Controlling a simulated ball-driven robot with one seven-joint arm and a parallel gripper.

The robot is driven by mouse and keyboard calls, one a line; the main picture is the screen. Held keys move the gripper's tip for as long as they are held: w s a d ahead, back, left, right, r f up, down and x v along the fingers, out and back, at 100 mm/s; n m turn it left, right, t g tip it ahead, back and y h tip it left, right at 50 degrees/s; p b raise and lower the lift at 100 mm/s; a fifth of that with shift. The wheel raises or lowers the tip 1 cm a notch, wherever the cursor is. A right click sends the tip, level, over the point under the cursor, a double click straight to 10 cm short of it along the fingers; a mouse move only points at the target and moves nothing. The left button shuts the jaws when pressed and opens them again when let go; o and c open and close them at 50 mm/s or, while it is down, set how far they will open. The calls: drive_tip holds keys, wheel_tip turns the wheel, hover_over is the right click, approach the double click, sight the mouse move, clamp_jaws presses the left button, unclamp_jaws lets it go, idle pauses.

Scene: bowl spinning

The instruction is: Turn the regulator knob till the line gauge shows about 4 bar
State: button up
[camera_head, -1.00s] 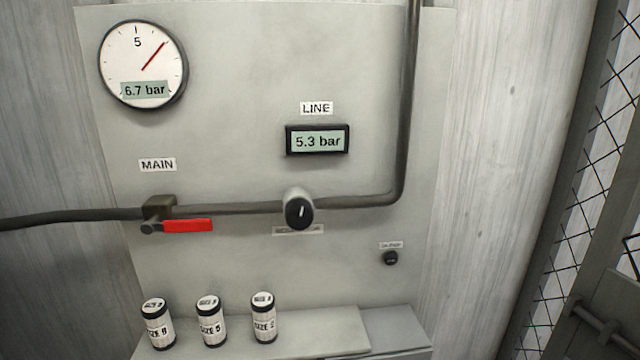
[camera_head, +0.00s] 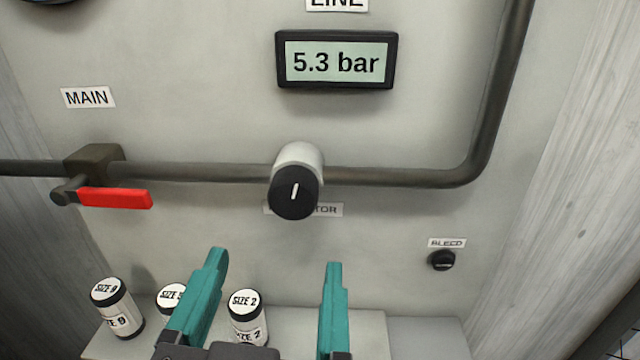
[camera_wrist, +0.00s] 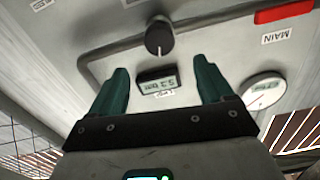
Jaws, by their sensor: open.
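The regulator knob (camera_head: 294,194) is a black cap with a white line, nearly upright, on a pale body on the pipe. It also shows in the wrist view (camera_wrist: 158,38). The line gauge (camera_head: 337,61) above it reads 5.3 bar; in the wrist view the gauge (camera_wrist: 157,80) appears upside down. My gripper (camera_head: 277,258) has teal fingers, open and empty. In the head view it is below the knob, apart from it, with the knob above the gap. The regulator label is partly hidden behind the knob.
The red main valve handle (camera_head: 115,198) lies level on the pipe at left. The bleed knob (camera_head: 441,260) is at lower right. Several size-marked canisters (camera_head: 118,308) stand on the ledge (camera_head: 368,329), close by my left finger, which partly covers one.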

sight(291, 204)
drive_tip(key=w+p, duration=0.2)
drive_tip(key=w, duration=0.8)
drive_tip(key=shift+w+d, duration=0.15)
drive_tip(key=shift+w, duration=0.05)
drive_tip(key=shift+c, duration=0.5)
drive_tip(key=c, duration=0.9)
drive_tip(key=shift+c, duration=0.2)
drive_tip(key=n+p, duration=0.3)
drive_tip(key=n, duration=0.1)
drive_tip(key=shift+n, duration=0.3)
drive_tip(key=n+p, duration=0.3)
drive_tip(key=n, duration=0.2)
drive_tip(key=shift+n+p, duration=0.3)
drive_tip(key=shift+p, duration=0.05)
drive_tip(key=shift+f, duration=0.1)
